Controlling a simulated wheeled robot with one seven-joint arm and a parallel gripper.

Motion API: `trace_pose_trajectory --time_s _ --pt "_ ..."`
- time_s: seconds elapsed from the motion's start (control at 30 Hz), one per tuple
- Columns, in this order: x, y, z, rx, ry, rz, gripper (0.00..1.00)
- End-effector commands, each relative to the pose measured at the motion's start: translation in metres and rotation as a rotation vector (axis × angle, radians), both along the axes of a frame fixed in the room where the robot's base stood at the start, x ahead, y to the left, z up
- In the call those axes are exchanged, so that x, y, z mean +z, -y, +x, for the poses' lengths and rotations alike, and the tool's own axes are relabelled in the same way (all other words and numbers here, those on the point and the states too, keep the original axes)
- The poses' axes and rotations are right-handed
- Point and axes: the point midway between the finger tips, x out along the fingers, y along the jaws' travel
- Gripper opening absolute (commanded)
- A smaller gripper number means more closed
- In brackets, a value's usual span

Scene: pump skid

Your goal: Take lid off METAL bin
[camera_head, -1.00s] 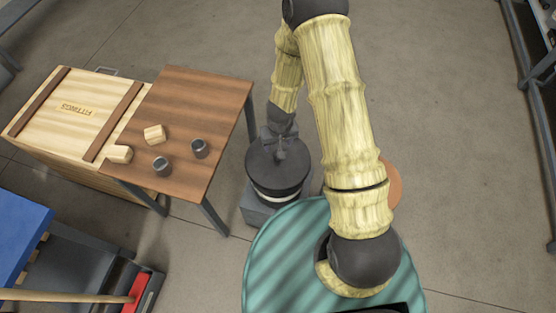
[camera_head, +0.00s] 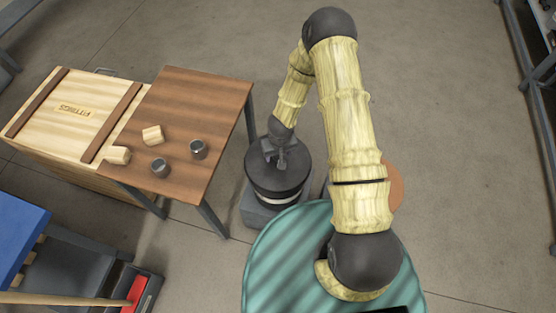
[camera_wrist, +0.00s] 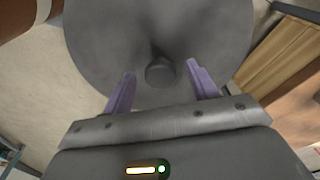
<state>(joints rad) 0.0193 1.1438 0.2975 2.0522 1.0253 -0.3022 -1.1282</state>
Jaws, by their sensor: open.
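The bin (camera_head: 276,197) is a dark round drum with a pale band, standing on a grey block beside the table. Its dark grey lid (camera_head: 298,168) is on top of it. In the wrist view the lid (camera_wrist: 205,35) fills the upper middle, with a short round knob (camera_wrist: 160,73) at its centre. My gripper (camera_head: 279,162) is over the lid. In the wrist view my gripper (camera_wrist: 160,78) is open, its two purple fingers on either side of the knob and apart from it. I cannot read a label on the bin.
A brown table (camera_head: 205,100) with two wooden blocks and two dark metal cups stands left of the bin. An orange round thing (camera_head: 394,188) is partly hidden by my arm. Floor is clear behind the bin.

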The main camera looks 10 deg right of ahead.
Motion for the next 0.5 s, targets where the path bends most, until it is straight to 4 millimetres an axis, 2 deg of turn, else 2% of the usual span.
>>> trace_pose_trajectory --time_s 0.1,0.5 --pt "-0.0112 -0.0008 0.0012 0.001 0.000 0.001 0.59" --pt "-0.0119 -0.0008 0.0017 0.002 0.001 0.000 0.59"
